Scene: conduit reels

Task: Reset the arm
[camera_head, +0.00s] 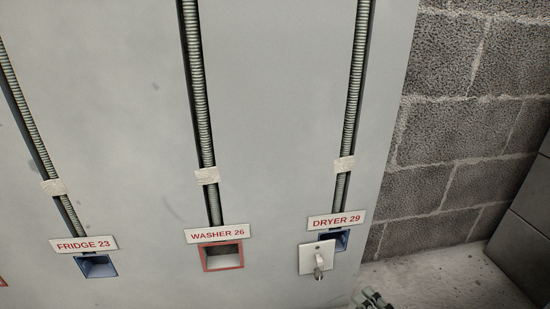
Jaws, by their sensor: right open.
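Only the tip of my right gripper (372,299) shows, at the bottom edge just right of the panel's edge. It is open, with nothing seen between its fingers, and it is apart from the outlet boxes. Most of it and my right arm are out of the frame. My left gripper is not in view.
A grey wall panel holds the blue FRIDGE 23 box (97,267), the red WASHER 26 box (221,257) and the blue DRYER 29 box (341,240). A white plate with a fitting (317,258) partly covers the dryer box. Ribbed conduits (197,90) run above. A block wall (455,140) stands right.

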